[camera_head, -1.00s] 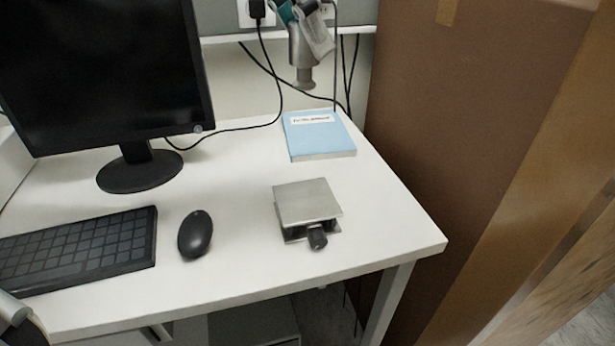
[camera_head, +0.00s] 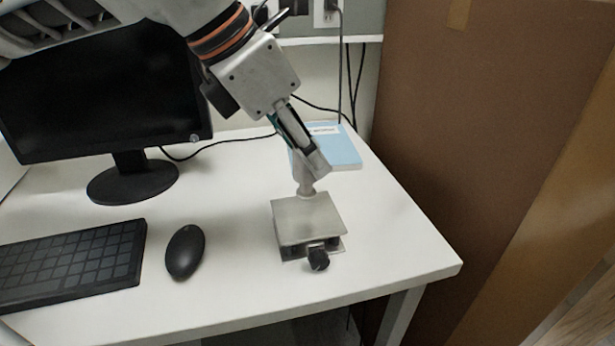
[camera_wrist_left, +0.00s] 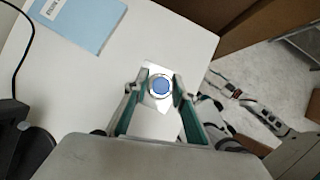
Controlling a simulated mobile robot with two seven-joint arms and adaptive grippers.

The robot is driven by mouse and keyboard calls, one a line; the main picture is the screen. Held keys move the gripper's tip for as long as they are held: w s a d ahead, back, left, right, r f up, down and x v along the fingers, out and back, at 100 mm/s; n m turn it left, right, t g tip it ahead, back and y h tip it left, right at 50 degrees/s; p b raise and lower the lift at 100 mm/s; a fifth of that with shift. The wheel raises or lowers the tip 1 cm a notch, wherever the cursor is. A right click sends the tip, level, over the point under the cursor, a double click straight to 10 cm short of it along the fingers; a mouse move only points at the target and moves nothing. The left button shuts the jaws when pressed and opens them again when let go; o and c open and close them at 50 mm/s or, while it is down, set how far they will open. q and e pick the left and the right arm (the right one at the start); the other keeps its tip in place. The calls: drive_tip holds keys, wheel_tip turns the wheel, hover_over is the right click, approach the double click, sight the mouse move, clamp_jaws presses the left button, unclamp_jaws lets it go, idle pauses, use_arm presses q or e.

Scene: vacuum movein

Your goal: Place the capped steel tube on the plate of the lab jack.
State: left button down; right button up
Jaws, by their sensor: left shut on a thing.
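The steel tube (camera_head: 306,187) is upright in my left gripper (camera_head: 312,165), its lower end at the rear edge of the lab jack's plate in the head view. Whether it touches the plate I cannot tell. The left wrist view shows its round end with a blue centre (camera_wrist_left: 160,87) between the two fingers of my left gripper (camera_wrist_left: 157,88). The lab jack (camera_head: 308,220) stands on the desk with a bare metal plate on top and a black knob in front. My right arm shows at the right of the left wrist view; its gripper (camera_wrist_left: 218,88) is small and unclear.
A blue book (camera_head: 345,152) lies behind the jack. A black mouse (camera_head: 185,251), keyboard (camera_head: 70,262) and monitor (camera_head: 110,95) are to the left. A large brown box (camera_head: 470,130) stands beyond the desk's right edge. White desk top is clear around the jack.

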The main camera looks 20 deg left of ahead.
sight(305, 173)
use_arm(q)
drive_tip(key=shift+f+b, duration=0.4)
drive_tip(key=shift+f, duration=1.75)
drive_tip(key=c, duration=1.7)
unclamp_jaws()
drive_tip(key=shift+s+a+r, duration=0.1)
drive_tip(key=shift+r, duration=0.4)
drive_tip(key=p+v, duration=0.2)
drive_tip(key=v, duration=0.9)
drive_tip(key=shift+s, duration=0.15)
